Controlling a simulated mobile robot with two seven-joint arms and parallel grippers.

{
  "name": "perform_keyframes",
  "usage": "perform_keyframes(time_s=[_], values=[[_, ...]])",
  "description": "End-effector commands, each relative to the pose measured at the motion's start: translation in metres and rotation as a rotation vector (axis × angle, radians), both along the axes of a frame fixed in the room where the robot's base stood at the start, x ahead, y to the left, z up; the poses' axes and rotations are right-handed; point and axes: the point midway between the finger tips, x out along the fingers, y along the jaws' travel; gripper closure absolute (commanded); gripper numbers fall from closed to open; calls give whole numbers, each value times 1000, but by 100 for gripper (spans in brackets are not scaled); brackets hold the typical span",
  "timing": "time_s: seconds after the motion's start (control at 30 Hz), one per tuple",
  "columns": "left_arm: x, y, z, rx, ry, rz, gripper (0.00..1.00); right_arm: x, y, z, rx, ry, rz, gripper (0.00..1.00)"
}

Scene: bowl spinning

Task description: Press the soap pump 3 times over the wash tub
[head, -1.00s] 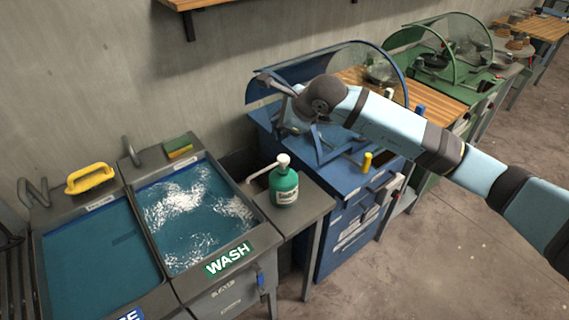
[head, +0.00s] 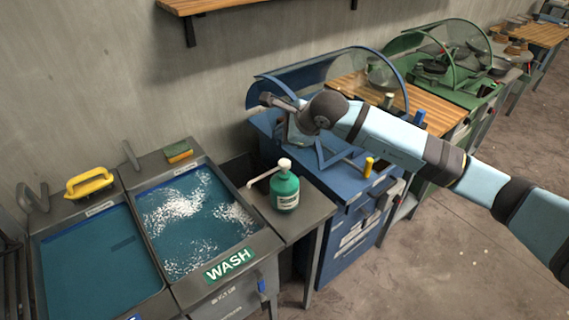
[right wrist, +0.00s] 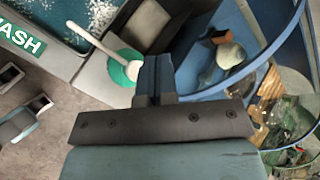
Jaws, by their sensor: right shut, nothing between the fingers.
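The soap pump (head: 285,192) is a green bottle with a white pump head and a long white spout. It stands upright on the grey ledge right of the wash tub (head: 262,248), its spout pointing left towards the tub. The tub holds blue water with white foam. My right gripper (head: 268,99) is above and behind the bottle, apart from it, over the blue station. In the right wrist view its closed fingers (right wrist: 155,76) are empty, and the soap pump (right wrist: 128,54) shows just beyond them to the left. My left gripper is not in view.
A second tub (head: 70,290) with blue water is at left, with a yellow-handled brush (head: 88,183) behind it. A sponge (head: 178,152) lies behind the wash tub. The blue station (head: 345,225) with its clear curved guard (head: 335,70) stands close right of the bottle.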

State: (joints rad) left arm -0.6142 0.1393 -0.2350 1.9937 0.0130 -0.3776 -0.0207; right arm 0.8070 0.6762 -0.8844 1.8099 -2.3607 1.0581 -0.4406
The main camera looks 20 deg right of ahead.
Motion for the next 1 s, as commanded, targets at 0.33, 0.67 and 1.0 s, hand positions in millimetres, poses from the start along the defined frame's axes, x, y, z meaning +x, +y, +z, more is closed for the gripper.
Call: perform_keyframes(time_s=[0.33,0.67,1.0], values=[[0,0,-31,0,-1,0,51,0,0,-55,-1,1,0,100],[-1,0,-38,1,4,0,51,0,0,-60,-1,0,-1,100],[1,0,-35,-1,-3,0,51,0,0,-60,0,2,-1,100]])
